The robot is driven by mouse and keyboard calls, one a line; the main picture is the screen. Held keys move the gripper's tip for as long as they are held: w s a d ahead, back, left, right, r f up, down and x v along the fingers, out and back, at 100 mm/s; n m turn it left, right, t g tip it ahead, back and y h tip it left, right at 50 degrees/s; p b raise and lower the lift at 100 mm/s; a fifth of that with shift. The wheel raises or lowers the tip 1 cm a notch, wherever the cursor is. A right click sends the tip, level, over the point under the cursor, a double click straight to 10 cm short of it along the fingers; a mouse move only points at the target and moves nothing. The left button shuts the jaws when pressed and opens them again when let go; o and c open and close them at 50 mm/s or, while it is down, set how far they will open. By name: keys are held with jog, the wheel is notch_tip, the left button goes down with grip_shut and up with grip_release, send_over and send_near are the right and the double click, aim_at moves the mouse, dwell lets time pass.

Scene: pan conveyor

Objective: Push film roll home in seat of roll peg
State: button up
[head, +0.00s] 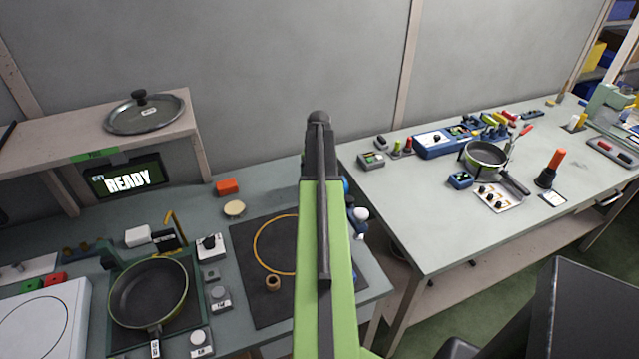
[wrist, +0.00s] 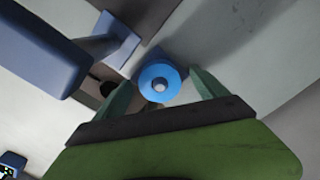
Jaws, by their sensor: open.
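In the wrist view, a round blue roll (wrist: 153,74), which looks like the film roll, is seen nearly end-on with a pale round centre. The pale centre may be the peg's end; I cannot tell, nor how deep the roll is seated. My gripper (wrist: 162,78) is open, its two green fingers on either side of the roll, with gaps showing. In the head view, a small blue edge (head: 346,184) shows beside my arm, perhaps the same roll. My gripper's fingers are hidden there.
A blue bracket or block (wrist: 40,50) stands close on the left in the wrist view. A white-and-blue item (head: 359,213) sits by my arm at the left bench's edge. A pan (head: 148,290) lies at left. A gap separates the benches; the right bench (head: 420,220) has free room in front.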

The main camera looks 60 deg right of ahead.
jog(key=shift+r, duration=0.1)
notch_tip(320, 180, up, 17)
jog(key=p, duration=1.7)
jog(key=shift+r, duration=0.15)
